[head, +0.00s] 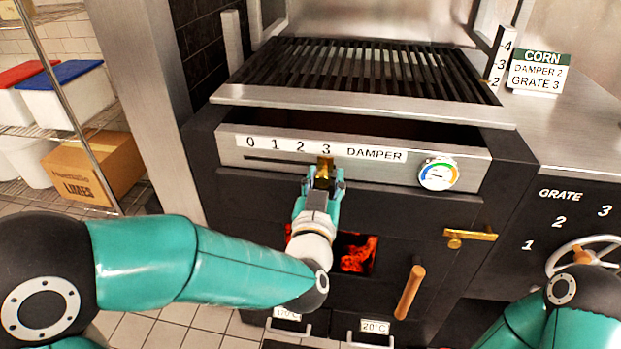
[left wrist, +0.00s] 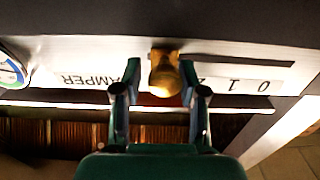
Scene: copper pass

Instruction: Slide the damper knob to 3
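The brass damper knob (head: 325,168) stands below the 3 on the damper scale (head: 290,147), at the right part of its dark slot (head: 270,160). My left gripper (head: 322,185) is at the knob, reaching from below in the head view. In the left wrist view, the knob (left wrist: 165,75) lies between the two fingers of my left gripper (left wrist: 161,80). The fingers are apart, with a narrow gap on the left side of the knob; contact on the right side is hard to tell. My right arm shows at the lower right, but its gripper is out of view.
The grill grate (head: 355,70) lies above the damper panel. A round gauge (head: 438,173) is right of the scale. Below are a glowing fire opening (head: 357,255), a brass latch (head: 468,236) and a wooden handle (head: 409,292). A sign (head: 538,72) reads damper 2, grate 3.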

